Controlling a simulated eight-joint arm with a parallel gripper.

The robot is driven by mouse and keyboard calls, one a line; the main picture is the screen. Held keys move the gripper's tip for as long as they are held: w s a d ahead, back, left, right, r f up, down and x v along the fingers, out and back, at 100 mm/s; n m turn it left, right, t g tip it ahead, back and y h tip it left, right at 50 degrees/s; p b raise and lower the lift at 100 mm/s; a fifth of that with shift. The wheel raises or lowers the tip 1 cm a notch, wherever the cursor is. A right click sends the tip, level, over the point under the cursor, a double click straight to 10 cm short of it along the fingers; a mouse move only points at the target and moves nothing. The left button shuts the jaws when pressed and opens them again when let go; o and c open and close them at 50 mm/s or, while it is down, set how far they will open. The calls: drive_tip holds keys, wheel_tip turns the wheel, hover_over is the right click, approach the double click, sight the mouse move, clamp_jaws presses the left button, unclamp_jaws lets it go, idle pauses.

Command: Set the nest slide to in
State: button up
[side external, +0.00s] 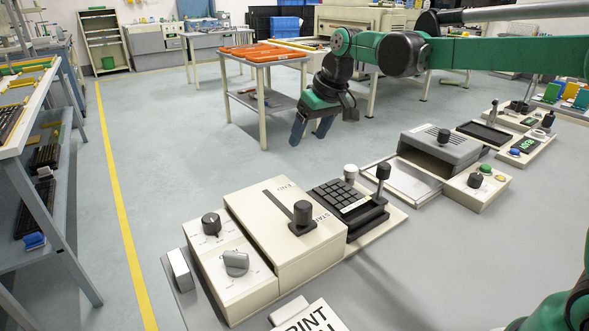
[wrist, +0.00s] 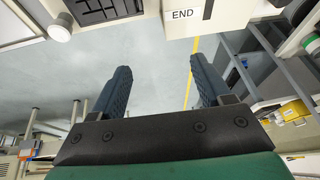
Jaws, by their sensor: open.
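A black keypad (side external: 340,195) sits in a dark nest (side external: 367,220) on a cream base in the side external view. A black-knobbed lever (side external: 383,172) stands at its right and a white knob (side external: 350,170) behind it. No label shows which part is the nest slide. The nest's edge (wrist: 105,14) and the white knob (wrist: 60,28) also show at the top of the wrist view. My gripper (side external: 311,129) is open and empty, above and beyond the nest, fingers pointing down. Its two fingers stand wide apart in the wrist view (wrist: 160,75), with nothing between them.
Left of the nest is a cream box (side external: 265,235) marked START and END, with a black slider knob (side external: 302,212). A control box (side external: 228,270) with two dials stands further left. A grey-topped machine (side external: 440,147) stands to the right.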

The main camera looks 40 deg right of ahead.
drive_tip(key=s+d+r+m+g+h, duration=0.1)
drive_tip(key=s+d+m+g, duration=0.15)
drive_tip(key=d, duration=0.55)
drive_tip(key=s+d+m+g, duration=0.2)
drive_tip(key=s+d+m, duration=0.2)
drive_tip(key=d, duration=0.4)
hover_over(385, 164)
wheel_tip(385, 164, down, 4)
drive_tip(key=shift+f, duration=3.35)
clamp_jaws()
